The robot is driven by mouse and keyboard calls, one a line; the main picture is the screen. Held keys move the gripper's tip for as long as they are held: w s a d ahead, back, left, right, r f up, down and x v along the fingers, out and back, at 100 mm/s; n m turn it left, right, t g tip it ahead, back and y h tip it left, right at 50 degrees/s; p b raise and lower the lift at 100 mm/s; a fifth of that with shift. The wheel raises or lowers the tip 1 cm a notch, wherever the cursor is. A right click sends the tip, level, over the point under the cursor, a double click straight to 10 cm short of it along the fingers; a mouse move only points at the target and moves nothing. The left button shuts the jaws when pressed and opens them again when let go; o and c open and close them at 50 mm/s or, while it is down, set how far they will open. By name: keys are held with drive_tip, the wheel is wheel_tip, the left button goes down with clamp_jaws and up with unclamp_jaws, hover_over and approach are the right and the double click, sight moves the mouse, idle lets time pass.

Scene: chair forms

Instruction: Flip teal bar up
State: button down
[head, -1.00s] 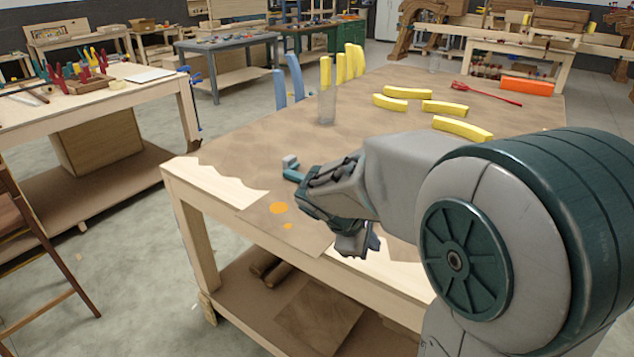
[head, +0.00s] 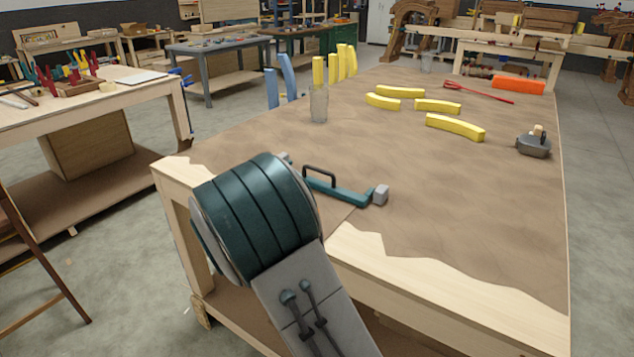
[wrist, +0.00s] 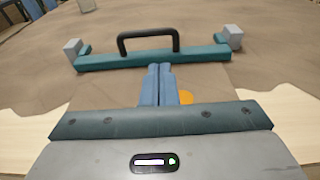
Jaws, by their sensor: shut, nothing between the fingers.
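The teal bar (head: 340,193) lies flat on the brown-covered table in the head view, partly hidden behind my arm. It has a black handle (wrist: 148,41) and a grey block at each end, such as the right-hand block (head: 380,194). In the wrist view the bar (wrist: 150,59) runs across the upper part of the picture. My gripper (wrist: 159,70) shows there with its two blue fingers together and nothing between them. The fingertips point at the bar's near side, below the handle; I cannot tell if they touch it. My arm hides the gripper in the head view.
Several yellow curved pieces (head: 455,127) lie on the table (head: 500,210), others stand upright at the back left. A clear glass (head: 319,104) and blue upright pieces stand at the left edge. A dark plane-like tool (head: 533,145) sits at the right. The centre is clear.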

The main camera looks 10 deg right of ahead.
sight(317, 180)
drive_tip(key=x, duration=1)
drive_tip(key=shift+f+p, duration=0.1)
drive_tip(key=shift+p, duration=0.2)
